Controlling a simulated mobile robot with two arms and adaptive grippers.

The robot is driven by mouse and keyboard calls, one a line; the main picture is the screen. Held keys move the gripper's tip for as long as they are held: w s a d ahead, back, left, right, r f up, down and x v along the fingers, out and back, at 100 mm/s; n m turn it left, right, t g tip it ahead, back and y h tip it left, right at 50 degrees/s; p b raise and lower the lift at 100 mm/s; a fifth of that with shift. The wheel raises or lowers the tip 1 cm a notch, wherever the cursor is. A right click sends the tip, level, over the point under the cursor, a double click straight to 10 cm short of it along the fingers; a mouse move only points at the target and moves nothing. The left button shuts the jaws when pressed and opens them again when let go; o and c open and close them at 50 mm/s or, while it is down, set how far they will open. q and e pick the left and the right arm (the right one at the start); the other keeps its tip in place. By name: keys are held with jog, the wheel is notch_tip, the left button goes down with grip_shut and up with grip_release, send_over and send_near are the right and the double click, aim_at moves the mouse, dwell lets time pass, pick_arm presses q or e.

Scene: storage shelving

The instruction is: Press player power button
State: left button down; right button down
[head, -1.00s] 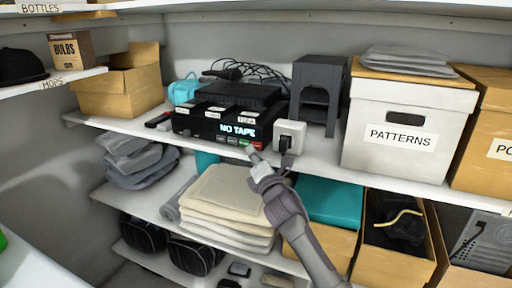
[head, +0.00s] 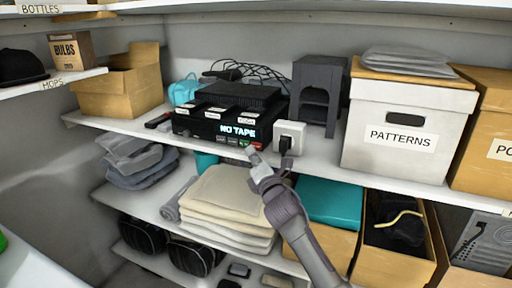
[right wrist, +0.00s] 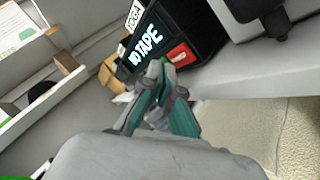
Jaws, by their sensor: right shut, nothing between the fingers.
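The player (head: 225,112) is a black box on the middle shelf, with a lit display reading "NO TAPE" (head: 238,131). A row of small buttons runs along its lower front; a red button (head: 257,146) is at the right end and a green one (head: 244,143) beside it. In the right wrist view the red button (right wrist: 179,55) shows clear, just right of the fingertips. My right gripper (head: 253,154) is shut and empty, its tips close in front of the green and red buttons. I cannot tell whether they touch. My left gripper is not in view.
A white socket block with a black plug (head: 289,136) stands right of the player. The white PATTERNS box (head: 407,125) is further right. The shelf edge (head: 330,166) runs below the player. Folded cloths (head: 228,195) lie on the shelf below.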

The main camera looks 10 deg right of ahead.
jog(key=shift+w+d, duration=0.1)
jog(key=shift+w+d, duration=0.15)
jog(key=shift+w, duration=0.1)
jog(key=shift+w+d+b, duration=0.2)
jog(key=shift+w+b, duration=0.1)
jog(key=shift+w, duration=0.05)
dwell(0.8)
jog(key=shift+s+a, duration=0.1)
jog(key=shift+s, duration=0.05)
jog(key=shift+s+a+p, duration=0.3)
jog(key=shift+s, duration=0.3)
jog(key=s, duration=0.1)
jog(key=s+a+p, duration=0.1)
jog(key=s, duration=0.1)
jog(key=s+a, duration=0.1)
jog(key=shift+s+a, duration=0.15)
jog(key=shift+a, duration=0.1)
dwell(0.3)
